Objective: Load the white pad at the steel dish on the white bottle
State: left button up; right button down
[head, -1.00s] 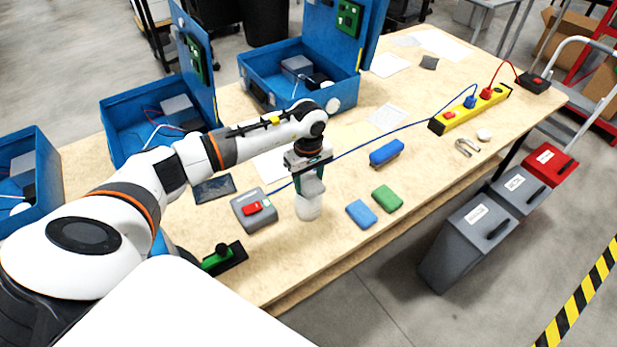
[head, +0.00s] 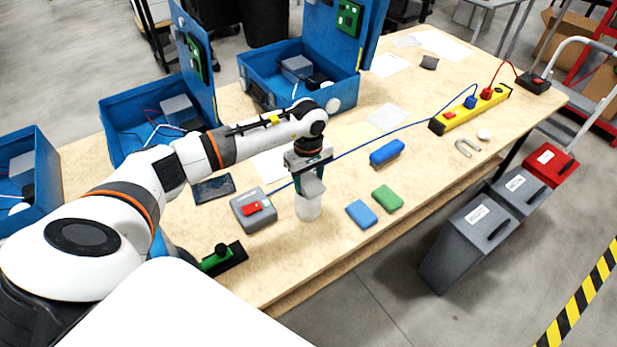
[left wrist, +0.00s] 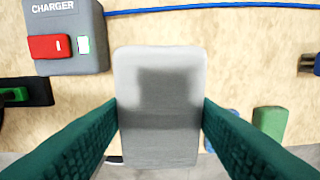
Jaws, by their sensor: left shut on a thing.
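My left gripper (head: 310,174), with green fingers, is shut on the white pad (left wrist: 157,105), a pale grey-white block with rounded corners that spans between both fingers in the left wrist view. In the head view the pad (head: 312,187) shows as a pale face just below the jaws. The white bottle (head: 308,209) stands upright on the table directly under it. The pad and fingers cover the bottle's top, so the steel dish is hidden, and I cannot tell whether the pad touches it. My right gripper is not in view.
The grey charger (head: 253,209) stands close left of the bottle. A blue cable (head: 400,131) crosses behind. The table's front edge is near.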

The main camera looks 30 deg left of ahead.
aim_at(308, 180)
pick_arm(q)
jog(key=shift+s, duration=0.1)
dwell(0.3)
jog(key=shift+r+p, duration=0.5)
jog(key=shift+r, duration=0.3)
jog(key=shift+r+p, duration=1.25)
jog(key=shift+r, duration=1.4)
